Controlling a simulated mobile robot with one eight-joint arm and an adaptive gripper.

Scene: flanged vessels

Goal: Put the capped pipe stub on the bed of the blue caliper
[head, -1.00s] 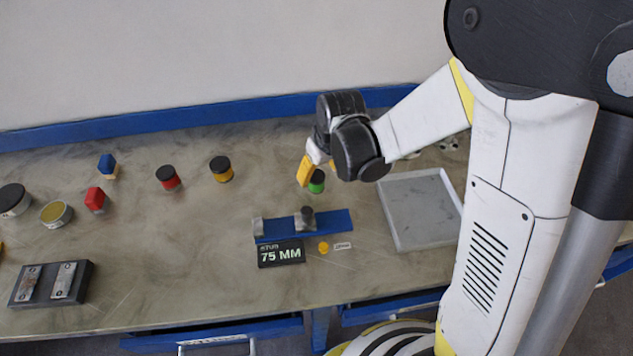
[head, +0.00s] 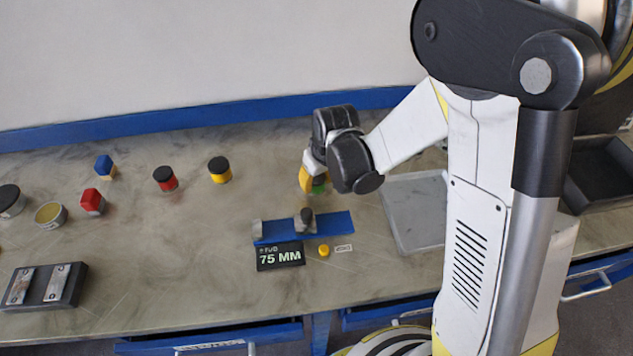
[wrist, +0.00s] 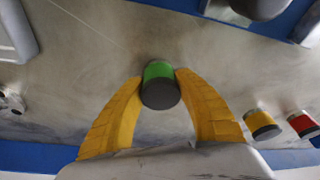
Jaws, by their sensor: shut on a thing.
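A green pipe stub with a dark cap sits between the two yellow fingers of my gripper (wrist: 160,80) in the wrist view; the stub's green side (wrist: 159,69) faces the caliper. In the head view my gripper (head: 314,182) is shut on the stub (head: 319,187), which is mostly hidden by the fingers and wrist. I cannot tell whether the stub touches the bench. The blue caliper (head: 335,222) lies just in front of my gripper, with grey jaws, a dark knob and a display reading 75 MM. Part of its blue bed shows in the wrist view (wrist: 274,28).
Yellow (head: 220,170) and red (head: 165,179) capped stubs stand to the left. Further left are a red block (head: 92,202), a blue block (head: 104,166) and round pieces. A grey tray (head: 420,240) lies right of the caliper.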

